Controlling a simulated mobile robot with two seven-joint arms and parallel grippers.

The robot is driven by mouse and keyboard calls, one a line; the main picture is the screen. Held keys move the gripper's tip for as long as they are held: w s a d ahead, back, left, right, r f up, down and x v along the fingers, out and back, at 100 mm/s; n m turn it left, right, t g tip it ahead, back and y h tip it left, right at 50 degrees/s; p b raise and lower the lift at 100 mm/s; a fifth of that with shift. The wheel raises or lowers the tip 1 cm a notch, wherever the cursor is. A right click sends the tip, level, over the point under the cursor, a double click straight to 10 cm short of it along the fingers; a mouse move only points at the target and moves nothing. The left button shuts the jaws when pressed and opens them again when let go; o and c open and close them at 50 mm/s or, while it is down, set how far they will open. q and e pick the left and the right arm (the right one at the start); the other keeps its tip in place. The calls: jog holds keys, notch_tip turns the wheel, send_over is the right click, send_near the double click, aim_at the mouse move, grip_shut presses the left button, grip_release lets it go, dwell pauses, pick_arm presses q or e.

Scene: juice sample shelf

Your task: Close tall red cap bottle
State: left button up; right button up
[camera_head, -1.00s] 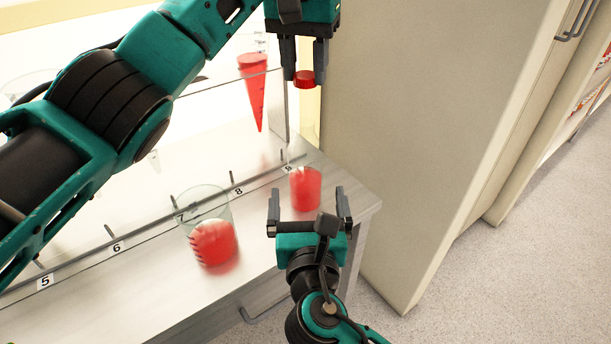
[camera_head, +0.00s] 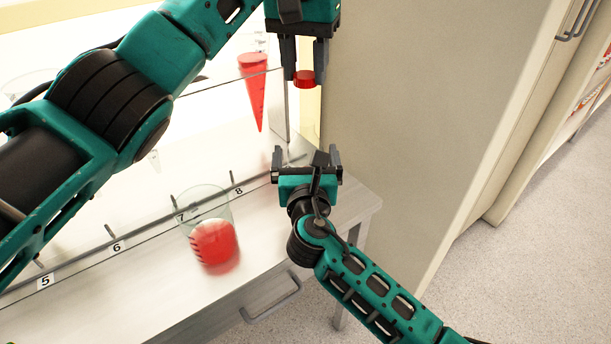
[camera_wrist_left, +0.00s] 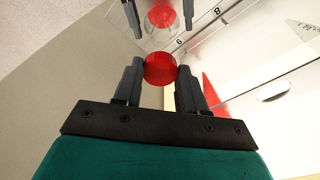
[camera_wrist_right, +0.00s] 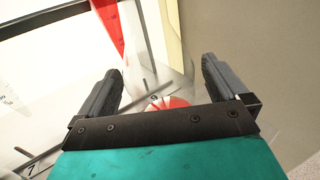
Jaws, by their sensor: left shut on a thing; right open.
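My left gripper (camera_head: 304,70) is shut on a red cap (camera_head: 305,79), held in the air above the shelf end. The left wrist view shows the cap (camera_wrist_left: 160,69) between the fingers. My right gripper (camera_head: 306,160) is open, lower down near the shelf's right end. The clear bottle with red liquid (camera_wrist_right: 166,103) shows between its spread fingers in the right wrist view. The left wrist view shows the bottle's red liquid (camera_wrist_left: 160,16) beyond the cap, below it in space. In the head view the right gripper hides the bottle. Whether the fingers touch it is unclear.
A clear beaker with red liquid (camera_head: 214,242) stands left of the right gripper, near marker 7. A red-filled cone-shaped vessel (camera_head: 254,90) is behind, left of the left gripper. A beige cabinet (camera_head: 430,110) stands close on the right. The shelf front around markers 5 and 6 is clear.

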jog(key=shift+c, duration=0.4)
jog(key=c, duration=1.3)
pick_arm(q)
jog(key=shift+f, duration=2.5)
pick_arm(e)
jog(key=shift+c, duration=0.3)
